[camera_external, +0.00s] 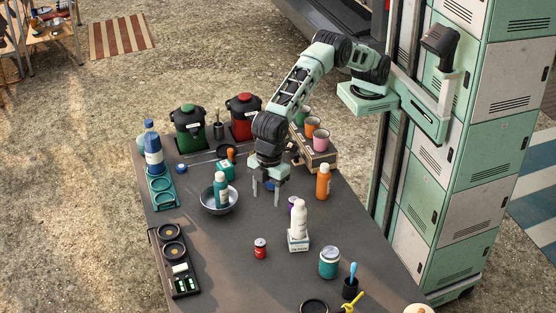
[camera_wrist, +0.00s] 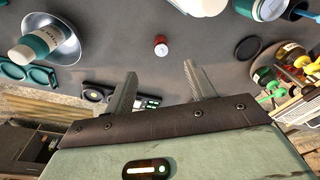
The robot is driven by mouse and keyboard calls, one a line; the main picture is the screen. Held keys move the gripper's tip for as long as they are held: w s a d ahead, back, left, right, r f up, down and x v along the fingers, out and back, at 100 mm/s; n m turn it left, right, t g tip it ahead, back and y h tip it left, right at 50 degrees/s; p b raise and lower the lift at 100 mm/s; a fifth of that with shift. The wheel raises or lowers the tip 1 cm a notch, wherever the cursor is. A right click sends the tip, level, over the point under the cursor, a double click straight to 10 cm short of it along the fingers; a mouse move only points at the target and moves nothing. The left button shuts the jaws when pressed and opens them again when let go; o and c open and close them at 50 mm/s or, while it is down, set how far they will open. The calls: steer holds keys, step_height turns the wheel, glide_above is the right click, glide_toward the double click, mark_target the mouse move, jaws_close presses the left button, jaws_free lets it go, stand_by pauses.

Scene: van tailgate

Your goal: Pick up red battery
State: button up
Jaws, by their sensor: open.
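The red battery (camera_external: 260,249) looks like a short red cylinder with a pale band, standing on the dark table. It also shows in the wrist view (camera_wrist: 161,45), top centre, beyond my fingertips and roughly in line with the gap between them. My gripper (camera_external: 267,192) is open and empty. It points down above the table, behind the battery and beside the metal bowl, and it is apart from the battery. In the wrist view both fingers (camera_wrist: 160,78) are spread wide with nothing between them. Nothing hides the battery.
A metal bowl (camera_external: 230,208) holding a teal bottle is left of my gripper. A white bottle (camera_external: 300,222) stands on a small box (camera_external: 298,242) right of the battery. A teal jar (camera_external: 329,263) is farther right. A black tray (camera_external: 160,262) lies along the left edge. Table around the battery is clear.

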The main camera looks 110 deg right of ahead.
steer(key=w, duration=0.1)
steer(key=p, duration=0.3)
glide_toward(260, 241)
step_height(260, 241, down, 7)
steer(key=shift+w+a+f+p, duration=0.15)
steer(key=shift+f+p, duration=0.25)
steer(key=shift+f, duration=0.45)
steer(key=shift+w+a+f+p, duration=0.1)
steer(key=shift+f+p, duration=0.25)
steer(key=shift+f, duration=0.5)
steer(key=shift+w+a+f+p, duration=0.15)
steer(key=shift+f+p, duration=0.25)
steer(key=shift+f, duration=0.45)
steer(key=c, duration=1.1)
